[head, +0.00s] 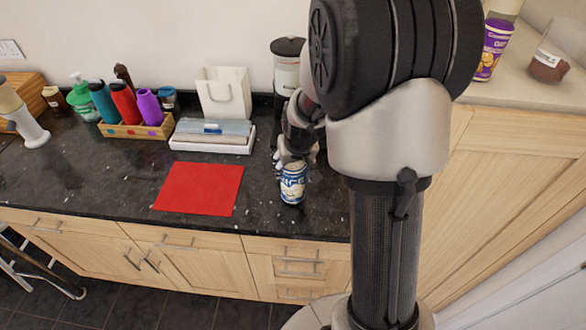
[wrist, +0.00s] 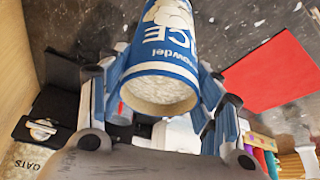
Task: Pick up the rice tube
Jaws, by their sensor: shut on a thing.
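The rice tube (head: 292,187) is a blue and white cylinder with printed lettering. In the head view it is upright near the counter's front edge, right of the red mat. I cannot tell whether its base touches the counter. My gripper (head: 289,162) is shut on the tube near its upper part. In the wrist view the tube (wrist: 166,58) is between the two fingers, with pale grains showing at its round end. The far end of the tube is cut off by the wrist picture's edge.
A red mat (head: 199,189) lies left of the tube. The front counter between mat and tube is clear.

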